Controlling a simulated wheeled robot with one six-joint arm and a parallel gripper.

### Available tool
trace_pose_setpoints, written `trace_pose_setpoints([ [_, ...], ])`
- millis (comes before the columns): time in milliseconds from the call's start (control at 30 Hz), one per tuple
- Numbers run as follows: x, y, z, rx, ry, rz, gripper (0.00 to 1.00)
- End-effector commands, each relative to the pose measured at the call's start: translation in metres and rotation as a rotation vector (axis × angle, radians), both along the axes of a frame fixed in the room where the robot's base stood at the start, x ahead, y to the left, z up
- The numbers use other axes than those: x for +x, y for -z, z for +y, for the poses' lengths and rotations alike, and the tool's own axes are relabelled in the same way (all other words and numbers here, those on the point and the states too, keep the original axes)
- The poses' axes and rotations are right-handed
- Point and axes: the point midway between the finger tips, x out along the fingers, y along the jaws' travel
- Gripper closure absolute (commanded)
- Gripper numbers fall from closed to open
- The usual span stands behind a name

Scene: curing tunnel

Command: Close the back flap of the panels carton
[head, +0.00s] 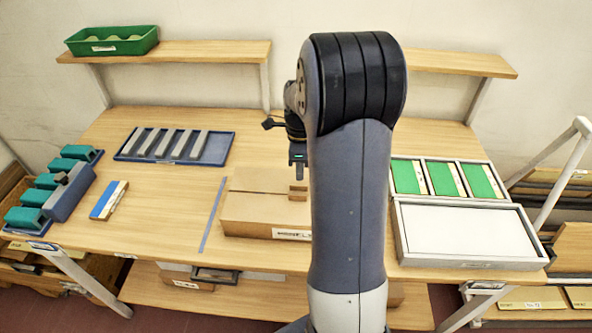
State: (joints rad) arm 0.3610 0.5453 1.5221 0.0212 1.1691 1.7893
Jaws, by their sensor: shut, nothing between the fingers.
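The brown carton (250,208) sits on the table in the middle, with a white label on its front that my arm partly covers. Its upper side shows a back cardboard part (258,179) and a front part, both looking about flat, with a seam between them. I cannot tell for sure whether the back flap lies fully down. The carton's right part is hidden behind my arm. My gripper (298,163) is shut and empty, pointing down above the back right of the visible carton. Whether it touches the carton is unclear.
A blue tray of grey bars (218,149) lies behind left. A blue-and-white block (108,200) and a blue holder with teal blocks (70,194) lie left. Green panels (443,178) and a white-topped box (466,232) stand right. A shelf (200,52) spans the back.

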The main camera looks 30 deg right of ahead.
Motion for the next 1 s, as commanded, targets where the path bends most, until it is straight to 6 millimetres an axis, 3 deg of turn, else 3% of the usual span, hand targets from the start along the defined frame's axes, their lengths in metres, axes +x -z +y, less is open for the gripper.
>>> trace_pose_setpoints([
  [33, -0.003, -0.015, -0.003, 0.0, 0.0, 0.002, 1.0],
  [300, -0.001, -0.072, -0.003, -0.002, -0.002, -0.005, 1.0],
  [500, -0.001, -0.099, -0.002, -0.001, -0.002, -0.002, 1.0],
  [1000, -0.002, -0.106, -0.002, 0.0, -0.002, 0.0, 1.0],
])
